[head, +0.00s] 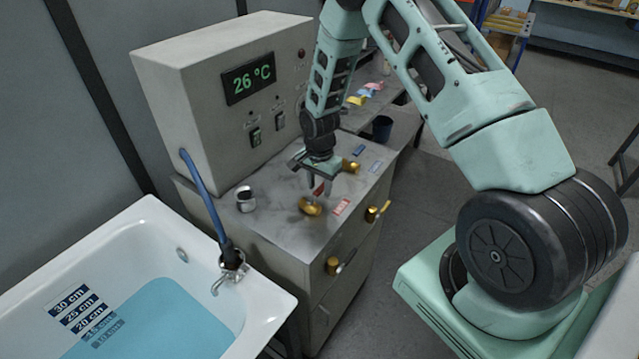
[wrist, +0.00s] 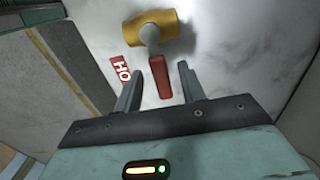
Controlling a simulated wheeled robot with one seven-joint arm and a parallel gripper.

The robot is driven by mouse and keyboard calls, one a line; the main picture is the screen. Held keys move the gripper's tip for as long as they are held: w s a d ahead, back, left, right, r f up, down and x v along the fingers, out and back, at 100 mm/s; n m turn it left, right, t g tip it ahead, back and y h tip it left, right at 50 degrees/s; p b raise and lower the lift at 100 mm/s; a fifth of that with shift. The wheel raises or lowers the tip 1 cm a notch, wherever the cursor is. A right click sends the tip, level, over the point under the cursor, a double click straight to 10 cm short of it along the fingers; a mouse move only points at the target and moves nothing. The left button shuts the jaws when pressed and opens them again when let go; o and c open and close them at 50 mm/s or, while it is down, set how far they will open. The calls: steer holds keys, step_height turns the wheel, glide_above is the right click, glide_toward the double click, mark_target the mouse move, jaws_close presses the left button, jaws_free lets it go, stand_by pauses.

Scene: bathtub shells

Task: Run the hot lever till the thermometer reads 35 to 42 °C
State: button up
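The thermometer display (head: 248,78) on the grey box reads 26 °C. The hot lever has a brass body (head: 310,207) and a red handle, on the counter top. In the wrist view its red handle (wrist: 158,82) lies between my gripper's fingers, with gaps on both sides. A red label reading "HO" (wrist: 120,69) is beside it, partly hidden by a finger. My gripper (head: 320,192) is open and points down over the lever. A second brass valve (head: 351,166) stands behind my gripper, near blue labels (head: 376,166).
The white bathtub (head: 270,297) holds blue water (head: 165,318) near the lower depth marks. A spout (head: 229,271) with a blue hose (head: 203,196) is at its corner. A metal cup (head: 245,199) stands on the counter. Brass fittings (head: 333,266) stick out of the cabinet front.

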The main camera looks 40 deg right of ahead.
jaws_close()
